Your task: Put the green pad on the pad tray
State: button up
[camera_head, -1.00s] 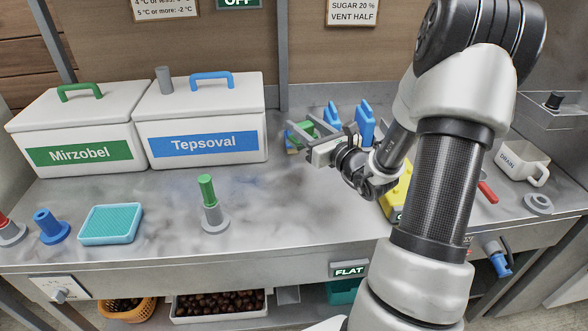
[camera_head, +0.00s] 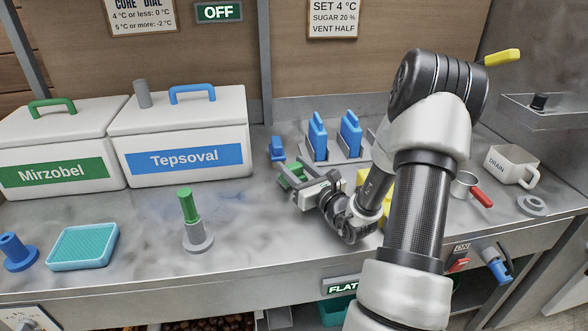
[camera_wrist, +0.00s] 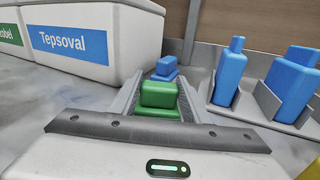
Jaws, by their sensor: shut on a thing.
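My gripper (camera_head: 292,172) is shut on the green pad (camera_wrist: 158,98), a small green block that sits between the two fingers in the wrist view. In the head view the green pad (camera_head: 290,178) is partly covered by the fingers. The gripper is over the middle of the steel counter; I cannot tell how high. A light-blue tray (camera_head: 62,263) with a teal textured top lies at the front left, well apart from the gripper; it seems to be the pad tray. Its top looks empty.
A small blue block (camera_head: 277,148) is just beyond the fingertips. Blue upright pieces stand in a grey rack (camera_head: 352,157) behind. A green-topped peg (camera_head: 190,215) stands between gripper and tray. Two lidded boxes, Mirzobel (camera_head: 60,146) and Tepsoval (camera_head: 182,132), fill the back left.

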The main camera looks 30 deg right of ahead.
jog(key=shift+f, duration=0.15)
jog(key=o, duration=1.2)
jog(key=shift+o, duration=0.2)
